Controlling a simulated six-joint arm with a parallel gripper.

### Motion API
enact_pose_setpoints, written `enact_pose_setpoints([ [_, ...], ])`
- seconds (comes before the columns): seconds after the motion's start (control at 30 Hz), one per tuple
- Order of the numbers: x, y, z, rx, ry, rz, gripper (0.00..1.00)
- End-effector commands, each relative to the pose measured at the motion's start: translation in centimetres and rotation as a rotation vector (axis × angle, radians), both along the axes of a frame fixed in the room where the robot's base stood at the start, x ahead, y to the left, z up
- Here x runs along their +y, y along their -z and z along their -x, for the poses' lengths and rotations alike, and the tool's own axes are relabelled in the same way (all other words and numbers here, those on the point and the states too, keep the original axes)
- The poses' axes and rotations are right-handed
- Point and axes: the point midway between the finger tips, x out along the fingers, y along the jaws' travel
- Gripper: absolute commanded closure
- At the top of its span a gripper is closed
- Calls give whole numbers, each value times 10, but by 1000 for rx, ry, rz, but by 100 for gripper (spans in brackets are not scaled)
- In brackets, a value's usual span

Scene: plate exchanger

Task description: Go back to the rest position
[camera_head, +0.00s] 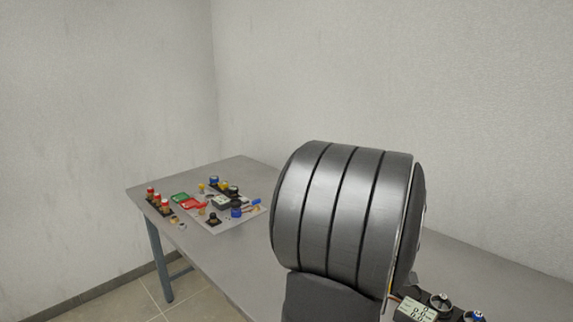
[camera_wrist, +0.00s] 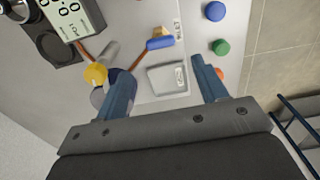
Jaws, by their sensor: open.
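My gripper (camera_wrist: 163,82) shows in the wrist view, with its two blue fingers spread apart and nothing held between them. Its fingers are over a pale panel (camera_wrist: 225,62) with a light grey square plate (camera_wrist: 167,79) seen between them. A blue-and-orange connector (camera_wrist: 160,43) lies just beyond that plate. A yellow knob (camera_wrist: 95,74) is close beside the left finger. In the head view I cannot make out my gripper.
In the head view a grey table (camera_head: 240,262) stands by the walls, with a panel of coloured parts at its far left. A meter with a display (camera_head: 415,310) shows at the lower right. A blue knob (camera_wrist: 215,11) and green knob (camera_wrist: 221,47) show in the wrist view.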

Motion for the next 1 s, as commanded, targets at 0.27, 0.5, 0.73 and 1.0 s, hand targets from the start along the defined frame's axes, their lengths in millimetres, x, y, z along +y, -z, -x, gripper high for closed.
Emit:
enact_pose_setpoints([
  [0.27, 0, -58, 0, -4, 0, 2, 35],
  [0.5, 0, -77, 1, 5, 0, -2, 35],
  [0.73, 0, -29, 1, 5, 0, -2, 35],
  [1.0, 0, 25, 1, 5, 0, -2, 35],
])
